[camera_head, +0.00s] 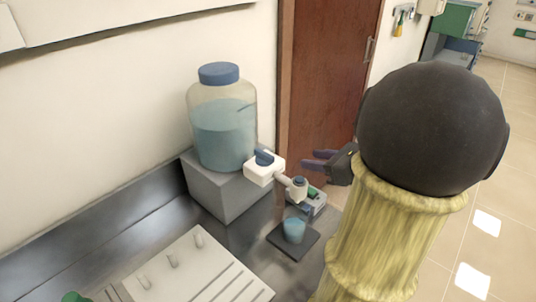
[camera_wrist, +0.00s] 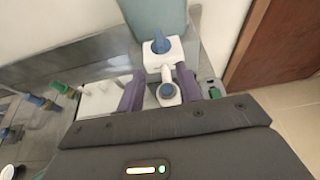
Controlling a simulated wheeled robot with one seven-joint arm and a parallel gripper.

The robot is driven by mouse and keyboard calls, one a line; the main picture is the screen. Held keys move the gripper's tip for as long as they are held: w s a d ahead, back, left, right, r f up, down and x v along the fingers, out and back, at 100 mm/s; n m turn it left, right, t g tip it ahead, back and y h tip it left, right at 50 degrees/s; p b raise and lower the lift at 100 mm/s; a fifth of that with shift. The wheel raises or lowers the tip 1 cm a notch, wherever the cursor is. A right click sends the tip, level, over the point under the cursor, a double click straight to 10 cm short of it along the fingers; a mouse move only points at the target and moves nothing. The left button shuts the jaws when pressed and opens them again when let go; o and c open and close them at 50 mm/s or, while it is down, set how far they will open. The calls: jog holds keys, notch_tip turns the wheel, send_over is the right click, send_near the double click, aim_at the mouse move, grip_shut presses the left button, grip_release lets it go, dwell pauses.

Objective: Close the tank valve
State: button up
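The tank (camera_head: 222,125) is a large clear bottle with a blue cap, partly filled with blue liquid, on a grey block. Its valve (camera_head: 264,167) is a white body with a blue knob (camera_head: 264,157) on top. In the wrist view my gripper (camera_wrist: 160,92) is open and empty; the spout end (camera_wrist: 168,92) appears between the fingers, with the blue knob (camera_wrist: 160,45) beyond.
A beaker of blue liquid (camera_head: 293,231) stands on a dark pad below the spout. A small device (camera_head: 313,203) sits beside it. A white rack (camera_head: 190,270) stands at the front of the metal counter (camera_head: 110,250). A brown door (camera_head: 325,80) is behind.

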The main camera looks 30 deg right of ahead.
aim_at(266, 154)
jog(key=p+x, duration=0.1)
jog(key=x, duration=1.5)
jog(key=shift+w+a+f, duration=0.15)
jog(key=shift+w+a, duration=0.1)
jog(key=shift+c, duration=0.2)
grip_shut()
